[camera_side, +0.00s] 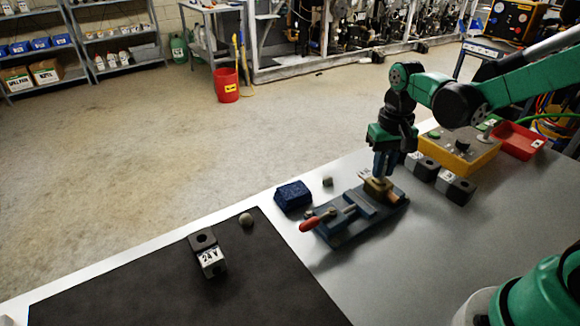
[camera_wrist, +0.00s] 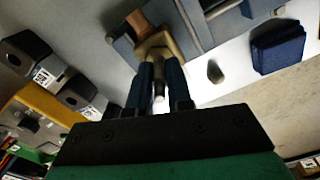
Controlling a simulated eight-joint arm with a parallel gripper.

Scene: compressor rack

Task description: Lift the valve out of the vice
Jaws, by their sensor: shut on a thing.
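The brass valve (camera_side: 377,187) sits at the far end of the blue vice (camera_side: 350,222), whose handle is red. My gripper (camera_side: 383,172) points down from above, its blue fingers at the valve. In the wrist view, the valve (camera_wrist: 158,45) lies at the fingertips, and its grey stem runs back between the fingers (camera_wrist: 159,72). The fingers are shut on the valve's stem. A copper-coloured piece (camera_wrist: 138,20) shows beside the valve, close to the vice (camera_wrist: 196,18). I cannot tell whether the valve still touches the vice jaws.
A blue block (camera_side: 293,196) and a small grey knob (camera_side: 327,181) lie left of the vice. Black coils (camera_side: 455,189) and a yellow box (camera_side: 462,153) stand to the right, with a red tray (camera_side: 517,141). A 24 V coil (camera_side: 208,255) stands on the black mat (camera_side: 262,292).

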